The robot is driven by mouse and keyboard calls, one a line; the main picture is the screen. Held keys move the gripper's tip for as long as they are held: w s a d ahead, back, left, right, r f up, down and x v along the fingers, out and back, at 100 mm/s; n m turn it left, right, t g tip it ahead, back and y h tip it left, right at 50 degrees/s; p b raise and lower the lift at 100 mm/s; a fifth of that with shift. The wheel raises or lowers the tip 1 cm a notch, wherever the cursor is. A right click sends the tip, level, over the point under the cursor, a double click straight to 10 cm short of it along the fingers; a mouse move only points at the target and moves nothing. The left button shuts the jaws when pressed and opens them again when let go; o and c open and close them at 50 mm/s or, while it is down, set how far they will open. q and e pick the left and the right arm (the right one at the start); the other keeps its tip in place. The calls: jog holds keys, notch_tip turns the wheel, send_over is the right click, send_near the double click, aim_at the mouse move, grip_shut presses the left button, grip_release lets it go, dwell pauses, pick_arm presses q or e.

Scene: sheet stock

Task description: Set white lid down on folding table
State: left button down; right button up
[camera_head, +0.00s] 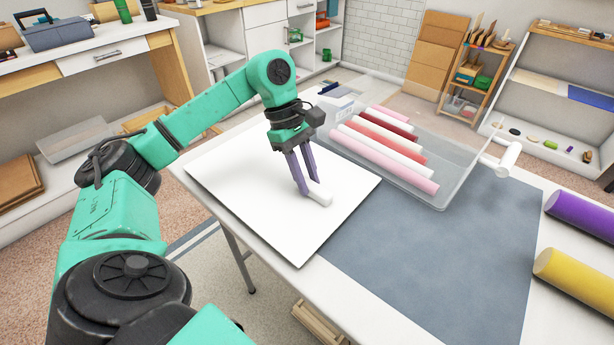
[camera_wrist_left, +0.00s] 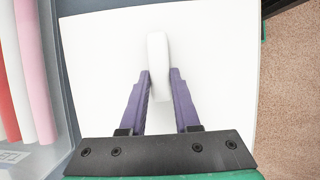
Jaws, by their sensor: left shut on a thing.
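The white lid (camera_head: 250,205) is a flat white panel with a small bar handle (camera_head: 319,194) on top. It lies level over the left part of the folding table (camera_head: 325,293), and it covers that part of the tabletop. I cannot tell if its underside touches the table. My left gripper (camera_head: 307,191) reaches down with its purple fingers shut on the bar handle. In the left wrist view, the fingers (camera_wrist_left: 160,85) close on both sides of the handle, and the lid (camera_wrist_left: 215,70) fills most of the picture. My right gripper is not in view.
A clear bin (camera_head: 437,203) with several pink, red and white rolls stands just behind the lid. A grey mat (camera_head: 430,260) covers the table's middle and is clear. Purple (camera_head: 580,216) and yellow (camera_head: 572,275) rolls lie at the right.

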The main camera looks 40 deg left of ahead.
pick_arm(q)
jog(key=shift+f, duration=0.15)
jog(key=c, duration=0.6)
grip_release()
jog(key=shift+o, duration=0.5)
jog(key=o, duration=0.5)
jog(key=p+v, duration=0.7)
jog(key=v, duration=0.2)
